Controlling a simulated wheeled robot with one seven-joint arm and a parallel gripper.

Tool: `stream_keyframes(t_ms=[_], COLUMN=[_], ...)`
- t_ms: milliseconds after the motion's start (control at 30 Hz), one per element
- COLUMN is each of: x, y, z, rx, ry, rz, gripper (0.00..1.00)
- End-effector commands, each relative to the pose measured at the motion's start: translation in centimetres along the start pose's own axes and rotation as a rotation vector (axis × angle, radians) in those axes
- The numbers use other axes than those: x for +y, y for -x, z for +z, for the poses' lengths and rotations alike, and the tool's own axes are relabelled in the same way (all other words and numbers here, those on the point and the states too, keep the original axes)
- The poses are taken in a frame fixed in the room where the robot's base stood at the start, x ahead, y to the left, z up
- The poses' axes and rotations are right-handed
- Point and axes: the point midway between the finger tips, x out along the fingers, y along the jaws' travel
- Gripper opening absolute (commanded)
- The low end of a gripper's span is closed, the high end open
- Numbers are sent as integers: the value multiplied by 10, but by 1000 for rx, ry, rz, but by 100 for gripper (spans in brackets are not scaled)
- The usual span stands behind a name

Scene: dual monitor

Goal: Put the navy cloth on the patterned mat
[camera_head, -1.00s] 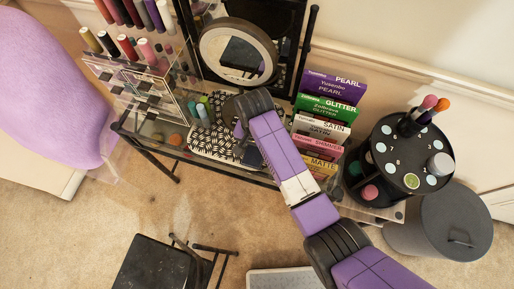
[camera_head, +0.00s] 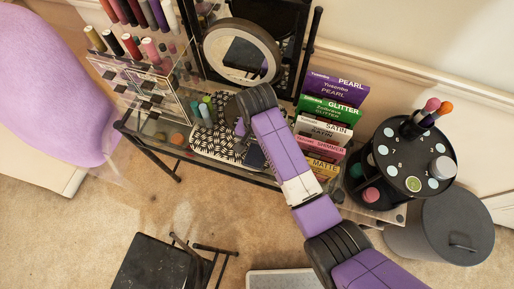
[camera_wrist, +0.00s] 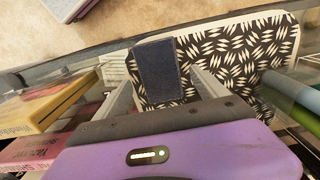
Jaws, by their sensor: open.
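The navy cloth (camera_wrist: 161,72) is a small dark folded piece. In the wrist view it lies across the near left part of the black-and-white patterned mat (camera_wrist: 235,58), with its far end at or just past the mat's edge. In the head view the mat (camera_head: 207,152) lies on the clear table and is partly covered by my arm; a dark bit of the cloth (camera_head: 255,157) shows beside my arm. My gripper (camera_wrist: 165,70) is open, its fingers on either side of the cloth with gaps showing. Whether the cloth lies fully flat is unclear.
Colourful boxes (camera_head: 322,122) stand close to the right of my gripper. A clear organizer (camera_head: 140,92) is at left, a black round carousel (camera_head: 405,157) at right.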

Motion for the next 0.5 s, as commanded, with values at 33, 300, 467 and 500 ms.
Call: stream_keyframes(t_ms=[33,300,467,500], x=[-1,-1,0,0], y=[10,65,91,95], z=[-1,-1,0,0], rx=[4,3,1,0], ry=[0,0,0,0], rz=[-3,-3,-1,-1], gripper=[83,83,83,83])
